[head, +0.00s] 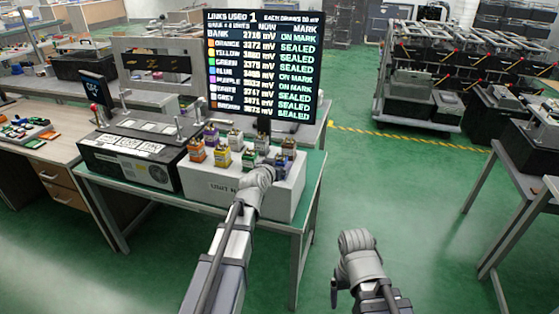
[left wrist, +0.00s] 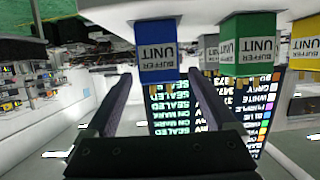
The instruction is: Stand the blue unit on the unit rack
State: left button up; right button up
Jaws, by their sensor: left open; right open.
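The blue unit (head: 281,168) stands at the front right of the white unit rack (head: 211,186), partly hidden by my left gripper (head: 266,171). In the left wrist view the blue unit (left wrist: 157,55), labelled BUFFER UNIT, lies ahead between the fingertips of my left gripper (left wrist: 158,76). The fingers are apart with a gap on both sides of it; I cannot tell how deep it sits between them. My right gripper (head: 357,241) is open and empty, over the floor right of the table.
Green (head: 248,159), yellow (head: 222,158), orange (head: 196,150) and other units stand close by on the rack. A black bank box (head: 128,160) stands left of it. A lit screen (head: 262,65) rises behind.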

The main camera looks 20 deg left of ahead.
aim_at(278, 164)
pick_arm(q)
jog(key=p+v, duration=0.2)
jog(key=v, duration=0.7)
jog(key=shift+w, duration=0.2)
jog(key=b+x, duration=0.3)
jog(key=x, duration=0.9)
jog(key=shift+s+f+b, duration=0.1)
jog(key=shift+b, duration=0.25)
jog(key=shift+f, duration=0.2)
jog(key=shift+r, duration=0.3)
jog(key=shift+f, duration=0.15)
